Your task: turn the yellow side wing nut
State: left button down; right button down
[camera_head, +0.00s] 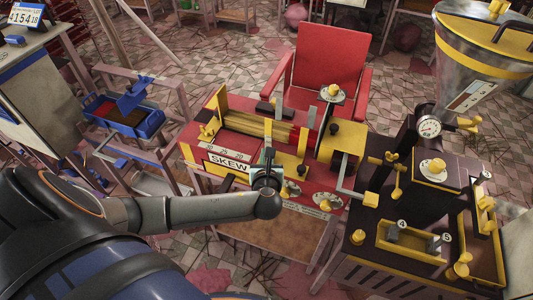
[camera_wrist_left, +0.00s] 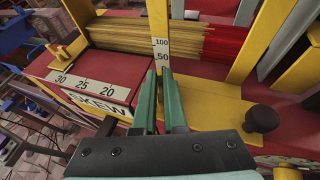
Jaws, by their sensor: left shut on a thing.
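My left gripper (camera_head: 266,163) reaches over the front of the red extruder marked SKEW (camera_head: 229,161). In the left wrist view its two green fingers (camera_wrist_left: 161,88) are close together, shut on a thin part at the foot of the upright yellow post with the white 50 and 100 scale (camera_wrist_left: 160,45). The fingers hide most of that part, so I cannot tell whether it is a wing nut. A yellow wing-shaped nut (camera_wrist_left: 68,53) sits at the left end of the extruder, apart from my fingers; it also shows in the head view (camera_head: 207,130). My right gripper is not in view.
Yellow sticks (camera_wrist_left: 130,35) lie across the extruder behind my fingers. A dark knob (camera_wrist_left: 262,118) stands right of them. A black cabinet with yellow fittings (camera_head: 400,215) is at the right, a red chair (camera_head: 329,60) behind, and a blue tray (camera_head: 125,115) at the left.

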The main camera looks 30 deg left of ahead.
pick_arm(q)
jog(key=n+g+y, duration=0.3)
jog(key=n, duration=0.1)
jog(key=shift+d+g+y, duration=0.1)
jog(key=shift+g+y, duration=0.3)
jog(key=shift+n+g+y, duration=0.9)
jog(key=shift+n+g, duration=0.7)
jog(key=shift+n, duration=0.2)
jog(key=c, duration=1)
grip_release()
jog(key=shift+g, duration=0.3)
